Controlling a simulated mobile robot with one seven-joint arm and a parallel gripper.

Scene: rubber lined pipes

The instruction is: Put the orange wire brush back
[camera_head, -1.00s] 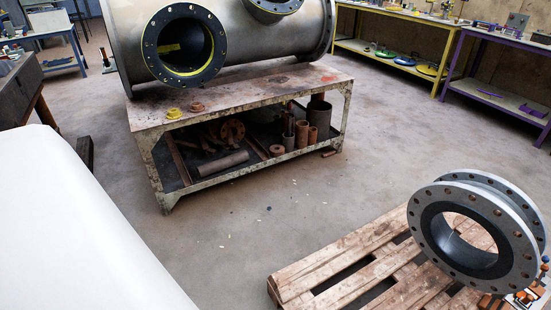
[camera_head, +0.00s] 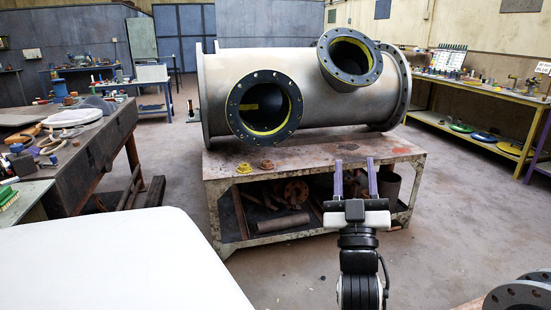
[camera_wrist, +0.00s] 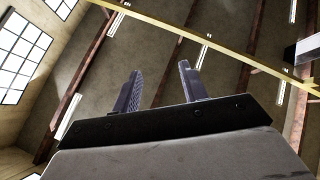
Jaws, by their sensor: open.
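My gripper (camera_head: 354,178) is raised in front of the metal work table in the head view, its two fingers pointing up and apart, with nothing between them. In the wrist view my gripper (camera_wrist: 160,88) is also open and empty, against the ceiling and windows. I cannot make out an orange wire brush for certain in any view. Small orange items (camera_head: 24,134) lie on the dark bench at the left, too small to identify.
A large flanged pipe (camera_head: 310,90) rests on the metal table (camera_head: 300,160). A cluttered dark bench (camera_head: 100,150) stands at the left, and a yellow-framed bench (camera_head: 470,88) at the right. A flanged ring (camera_head: 518,298) shows at the lower right. Bare floor (camera_head: 430,240) lies between.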

